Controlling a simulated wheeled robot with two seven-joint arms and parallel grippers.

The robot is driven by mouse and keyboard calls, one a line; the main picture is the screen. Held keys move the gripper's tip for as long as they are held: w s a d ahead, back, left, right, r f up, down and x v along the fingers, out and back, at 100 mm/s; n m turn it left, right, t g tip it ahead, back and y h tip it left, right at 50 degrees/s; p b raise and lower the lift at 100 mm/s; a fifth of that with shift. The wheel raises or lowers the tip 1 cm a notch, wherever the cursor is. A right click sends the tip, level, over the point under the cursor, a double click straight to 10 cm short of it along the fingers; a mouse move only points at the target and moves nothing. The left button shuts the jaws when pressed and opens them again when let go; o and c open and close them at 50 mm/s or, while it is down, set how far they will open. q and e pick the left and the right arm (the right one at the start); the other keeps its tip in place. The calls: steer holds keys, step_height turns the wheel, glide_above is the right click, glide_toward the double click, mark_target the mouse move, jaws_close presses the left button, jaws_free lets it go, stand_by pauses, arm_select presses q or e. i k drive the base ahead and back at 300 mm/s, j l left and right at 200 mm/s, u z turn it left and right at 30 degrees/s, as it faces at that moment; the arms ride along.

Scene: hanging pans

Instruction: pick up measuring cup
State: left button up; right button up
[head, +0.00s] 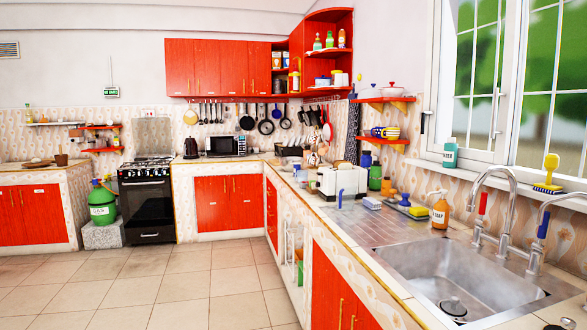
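I cannot make out a measuring cup for certain in the head view. Several pans and utensils (265,126) hang in a row on the far wall, too small to tell apart fully. A small blue item (340,198) stands at the edge of the steel drainboard; I cannot tell what it is. Neither of my grippers can be made out in the head view.
The right counter holds a steel sink (455,275), a tall tap (500,200), an orange soap bottle (440,212) and a white toaster (342,180). A black stove (147,200) and green gas cylinder (102,203) stand at the back left. The tiled floor (180,285) is clear.

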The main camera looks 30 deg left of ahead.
mark_target(302, 175)
steer(key=i+j+u, duration=0.9)
steer(key=i+u, duration=0.15)
steer(key=i, duration=0.2)
steer(key=i+u, duration=0.3)
steer(key=i, duration=1.6)
steer(key=i+z, duration=0.25)
steer(key=i, duration=0.15)
steer(key=i+j+z, duration=0.55)
steer(key=i, duration=0.3)
steer(key=l, duration=0.1)
